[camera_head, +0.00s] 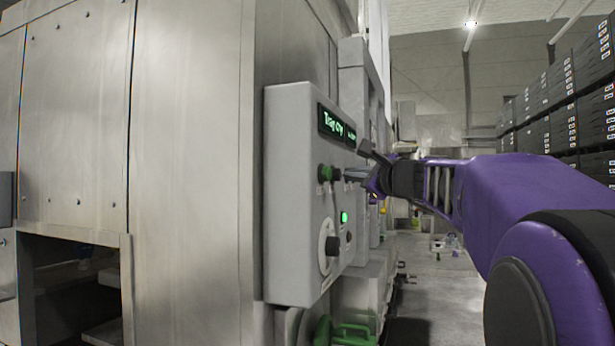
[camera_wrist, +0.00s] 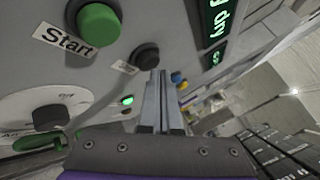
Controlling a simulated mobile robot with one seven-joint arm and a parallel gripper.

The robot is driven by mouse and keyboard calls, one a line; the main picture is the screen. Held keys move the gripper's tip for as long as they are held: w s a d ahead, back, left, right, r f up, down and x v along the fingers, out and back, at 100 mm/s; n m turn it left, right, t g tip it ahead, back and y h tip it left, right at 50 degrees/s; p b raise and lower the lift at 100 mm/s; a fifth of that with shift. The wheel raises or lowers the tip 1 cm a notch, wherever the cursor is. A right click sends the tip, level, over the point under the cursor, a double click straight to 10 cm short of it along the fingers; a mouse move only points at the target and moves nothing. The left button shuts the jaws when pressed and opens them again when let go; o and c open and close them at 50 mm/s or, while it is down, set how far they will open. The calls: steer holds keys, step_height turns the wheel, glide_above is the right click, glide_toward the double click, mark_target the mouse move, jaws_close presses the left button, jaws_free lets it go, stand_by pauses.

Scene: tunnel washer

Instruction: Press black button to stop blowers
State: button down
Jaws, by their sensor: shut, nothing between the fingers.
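The grey control panel (camera_head: 290,200) is fixed to the side of the steel machine. In the wrist view, the black button (camera_wrist: 146,57) sits beside the green Start button (camera_wrist: 98,24), with a small label near it that is too blurred to read. In the head view, the green button (camera_head: 325,173) shows on the panel, with the black button (camera_head: 336,174) just right of it. My gripper (camera_head: 346,174) is shut and empty. Its fingertips (camera_wrist: 156,74) are at or very near the black button in the wrist view; I cannot tell whether they touch.
A green lamp (camera_head: 344,217) is lit below the buttons. A black rotary knob (camera_head: 332,246) sits lower on the panel. A lit display (camera_head: 337,126) is above. Stacked dark crates (camera_head: 560,105) stand at the right. The aisle floor (camera_head: 450,290) is mostly clear.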

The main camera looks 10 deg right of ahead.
steer(key=shift+w+a, duration=0.3)
steer(key=shift+a, duration=0.15)
stand_by(0.8)
steer(key=shift+s+d, duration=0.1)
steer(key=shift+d, duration=0.05)
steer(key=shift+s+d, duration=0.45)
steer(key=shift+d, duration=0.2)
steer(key=shift+s+d+b, duration=0.25)
steer(key=shift+s+d, duration=0.45)
steer(key=shift+d, duration=0.35)
steer(key=shift+s+d+b, duration=0.25)
steer(key=shift+s+d, duration=0.45)
steer(key=shift+d, duration=0.3)
steer(key=shift+f, duration=0.1)
